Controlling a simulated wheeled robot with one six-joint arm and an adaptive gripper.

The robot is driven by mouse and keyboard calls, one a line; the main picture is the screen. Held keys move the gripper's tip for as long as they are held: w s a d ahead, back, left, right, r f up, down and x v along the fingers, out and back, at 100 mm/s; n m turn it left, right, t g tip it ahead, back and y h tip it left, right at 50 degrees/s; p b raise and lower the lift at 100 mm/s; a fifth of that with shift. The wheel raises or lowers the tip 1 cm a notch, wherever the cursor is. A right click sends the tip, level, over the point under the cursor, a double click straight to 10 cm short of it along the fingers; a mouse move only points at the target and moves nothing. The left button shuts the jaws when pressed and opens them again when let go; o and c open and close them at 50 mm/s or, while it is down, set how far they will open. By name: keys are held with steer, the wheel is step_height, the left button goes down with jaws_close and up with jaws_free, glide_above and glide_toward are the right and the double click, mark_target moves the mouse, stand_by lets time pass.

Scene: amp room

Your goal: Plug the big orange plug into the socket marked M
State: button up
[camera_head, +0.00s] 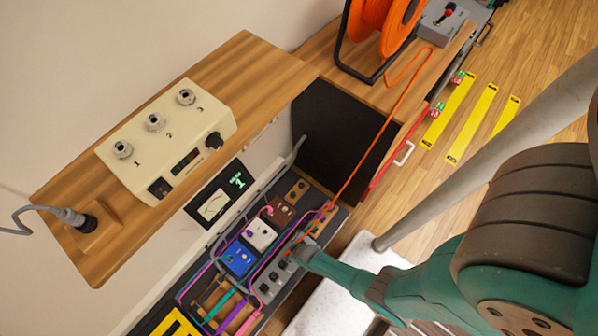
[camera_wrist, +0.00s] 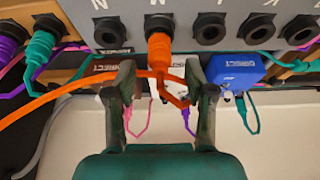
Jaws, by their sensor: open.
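The orange plug (camera_wrist: 160,48) sits in a socket of a grey box (camera_wrist: 240,22) in the wrist view. Its orange cable (camera_wrist: 60,95) bends below it and runs left. My gripper (camera_wrist: 158,72) is open, with one finger on each side below the plug. A gap shows on both sides of the plug. Empty black sockets flank the plug.
A teal plug (camera_wrist: 40,48) fills a socket to the left. A blue pedal (camera_wrist: 235,70) and several thin cables lie close by. The orange cable (camera_head: 370,135) rises to an orange reel (camera_head: 380,25). A beige three-socket box (camera_head: 165,140) stands on a wooden shelf.

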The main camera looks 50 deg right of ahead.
steer(key=v, duration=1)
steer(key=shift+r, duration=0.25)
stand_by(0.5)
steer(key=s+r+t, duration=0.3)
steer(key=r, duration=1.4)
steer(key=s+r+t, duration=0.3)
steer(key=s+r, duration=0.1)
steer(key=r, duration=1.3)
steer(key=s+r+t, duration=0.4)
steer(key=r, duration=1.3)
steer(key=shift+r, duration=0.25)
